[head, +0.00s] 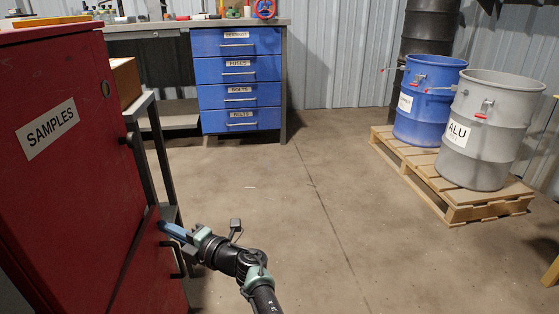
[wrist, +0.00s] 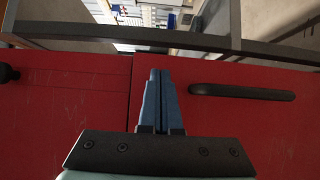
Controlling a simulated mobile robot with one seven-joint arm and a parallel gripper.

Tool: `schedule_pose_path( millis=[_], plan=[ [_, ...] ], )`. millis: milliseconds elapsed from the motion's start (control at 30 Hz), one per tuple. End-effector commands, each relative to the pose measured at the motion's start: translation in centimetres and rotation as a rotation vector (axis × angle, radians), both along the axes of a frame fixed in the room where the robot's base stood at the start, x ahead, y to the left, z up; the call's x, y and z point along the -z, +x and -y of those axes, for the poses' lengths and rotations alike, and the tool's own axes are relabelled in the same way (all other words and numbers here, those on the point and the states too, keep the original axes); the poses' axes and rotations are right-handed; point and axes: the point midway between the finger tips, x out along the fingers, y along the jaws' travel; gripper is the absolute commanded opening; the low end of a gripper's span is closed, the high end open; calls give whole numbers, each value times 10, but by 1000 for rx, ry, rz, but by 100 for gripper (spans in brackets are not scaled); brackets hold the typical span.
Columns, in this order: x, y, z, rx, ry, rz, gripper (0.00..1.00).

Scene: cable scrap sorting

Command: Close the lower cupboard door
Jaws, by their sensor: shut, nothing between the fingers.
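The red cupboard stands at the left in the head view, its upper door (head: 70,180) labelled SAMPLES. The lower door (head: 150,270) is below it, with a dark bar handle (head: 178,262). The lower door looks close to flush with the upper one; I cannot tell whether it is fully shut. My gripper (head: 164,227) is shut and empty, its blue fingers at the lower door's top, near its free edge. In the wrist view the fingers (wrist: 159,72) lie over the lower door (wrist: 215,115), beside the seam, with its handle (wrist: 242,92) to their right. Contact is unclear.
A dark metal frame (head: 160,150) stands just behind the cupboard. A workbench with blue drawers (head: 238,80) is at the back. A pallet (head: 455,205) holds a blue drum (head: 425,110) and a grey drum (head: 490,130) at the right. The middle floor is clear.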

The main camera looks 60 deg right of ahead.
Motion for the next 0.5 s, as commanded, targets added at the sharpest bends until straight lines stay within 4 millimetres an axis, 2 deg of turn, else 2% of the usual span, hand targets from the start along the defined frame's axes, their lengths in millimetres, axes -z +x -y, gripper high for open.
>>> schedule_pose_path(
  millis=[500],
  plan=[
    [-1,13,-14,1,-2,1,0]
  ],
)
